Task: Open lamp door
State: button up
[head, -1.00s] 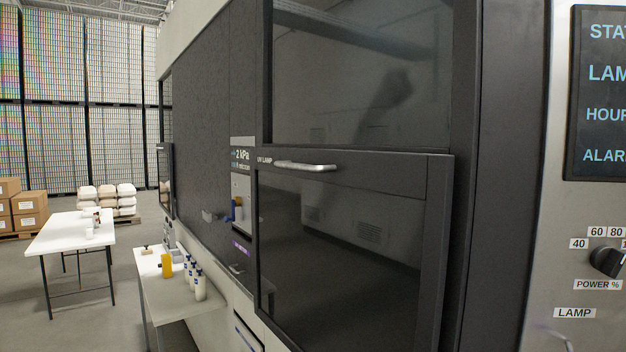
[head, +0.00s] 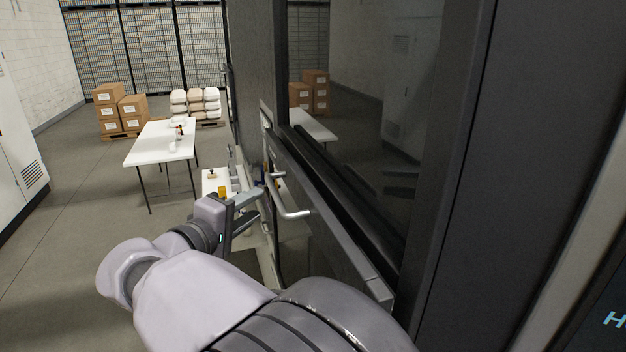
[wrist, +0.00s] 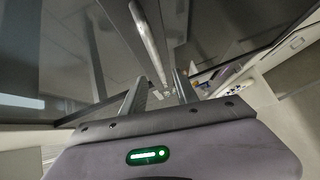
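The lamp door (head: 335,240) is a dark framed panel on the machine front, seen from above at a steep angle in the head view. I cannot tell whether it stands slightly ajar. Its pale metal bar handle (head: 290,211) sticks out from the upper part. My gripper (head: 260,202) is on the left, outer side of the handle, its fingers pointing at it. In the wrist view, my gripper (wrist: 160,88) has its two fingers apart, and the handle (wrist: 150,45) runs down to between the fingertips. No grip on it shows.
A dark glass panel (head: 365,70) is above the door. A small white table (head: 212,183) with bottles stands close beyond my gripper. A larger white table (head: 155,147), cardboard boxes (head: 108,120) and white sacks (head: 195,97) are farther back. The floor at left is clear.

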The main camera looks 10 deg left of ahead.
aim_at(275, 190)
jog(key=p+x, duration=0.1)
jog(key=x, duration=0.3)
jog(key=p+x, duration=0.1)
jog(key=x, duration=0.3)
jog(key=shift+w+d, duration=0.3)
jog(key=shift+s, duration=0.1)
jog(key=shift+c, duration=0.5)
grip_shut()
dwell(0.3)
